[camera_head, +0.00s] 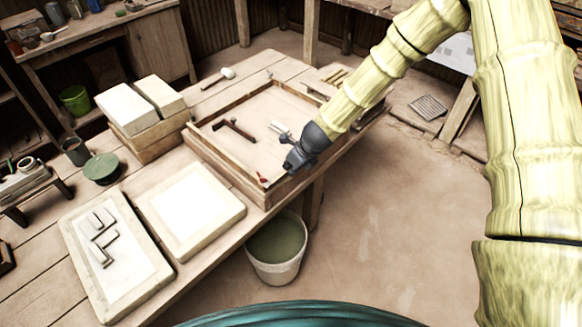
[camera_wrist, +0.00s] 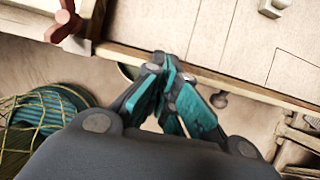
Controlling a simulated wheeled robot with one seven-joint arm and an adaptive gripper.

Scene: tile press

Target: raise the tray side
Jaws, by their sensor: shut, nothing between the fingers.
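The wooden tray (camera_head: 225,172) sits on the workbench, its low sides standing around a pale floor. Its side nearest my gripper runs along the bench's right edge; its wooden rim also crosses the top of the wrist view (camera_wrist: 255,92). My gripper (camera_head: 290,167) is at that side, near the tray's front corner, and partly hides it. In the wrist view my teal fingertips (camera_wrist: 164,62) are together and empty, just by the rim's outer edge. I cannot tell whether they touch it. A small red-brown handle (camera_wrist: 65,22) is at the tray corner, left of my fingers.
A dark angled bar (camera_head: 234,129) lies in the tray. Stacked pale blocks (camera_head: 127,108) stand left of it. Two pale slabs (camera_head: 190,208) lie on the near bench. A bucket (camera_head: 276,262) stands on the floor below the bench edge. The floor to the right is open.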

